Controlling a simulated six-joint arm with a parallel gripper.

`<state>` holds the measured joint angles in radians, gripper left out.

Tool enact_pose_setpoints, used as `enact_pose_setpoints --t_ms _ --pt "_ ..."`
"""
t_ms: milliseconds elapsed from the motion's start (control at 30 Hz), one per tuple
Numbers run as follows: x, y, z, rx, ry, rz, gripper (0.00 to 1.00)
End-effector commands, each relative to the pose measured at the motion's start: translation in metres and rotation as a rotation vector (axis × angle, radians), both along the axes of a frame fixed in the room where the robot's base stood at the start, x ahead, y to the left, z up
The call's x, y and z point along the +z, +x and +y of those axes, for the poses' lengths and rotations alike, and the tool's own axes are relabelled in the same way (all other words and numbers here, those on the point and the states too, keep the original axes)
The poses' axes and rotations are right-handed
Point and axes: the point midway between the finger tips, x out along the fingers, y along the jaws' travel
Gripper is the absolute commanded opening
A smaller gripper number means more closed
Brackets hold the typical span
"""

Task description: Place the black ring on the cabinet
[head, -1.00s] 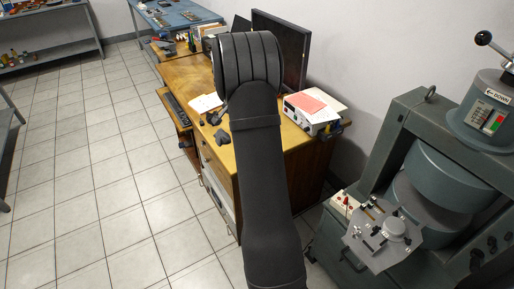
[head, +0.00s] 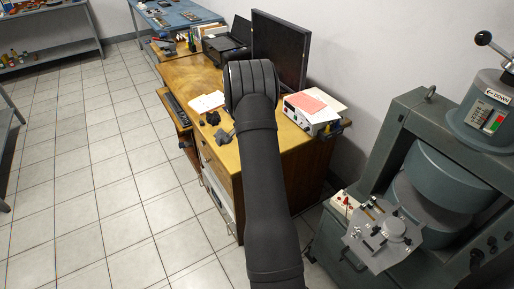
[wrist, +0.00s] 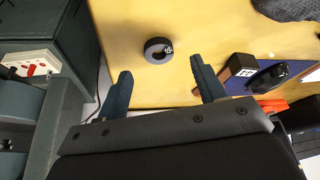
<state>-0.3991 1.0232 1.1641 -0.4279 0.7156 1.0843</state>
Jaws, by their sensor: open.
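The black ring (wrist: 158,50), with small white marks on its side, lies flat on the yellow wooden desk top (wrist: 125,25) near its edge in the wrist view. My gripper (wrist: 161,66) is open and empty. Its two dark blue fingers are apart, and the ring appears just beyond and between their tips, not held.
A panel with red knobs (head: 344,203) and a grey plate with fittings (head: 385,238) are on the machine. Tiled floor is clear at left.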

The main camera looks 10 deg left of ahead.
Motion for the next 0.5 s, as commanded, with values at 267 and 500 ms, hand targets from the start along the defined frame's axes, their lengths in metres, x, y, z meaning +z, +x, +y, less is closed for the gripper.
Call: enact_pose_setpoints --t_ms 267,500 --pt "-0.036 0.013 -0.007 0.000 -0.001 0.003 0.63" --pt "-0.040 0.015 -0.008 0.001 -0.001 0.001 0.63"
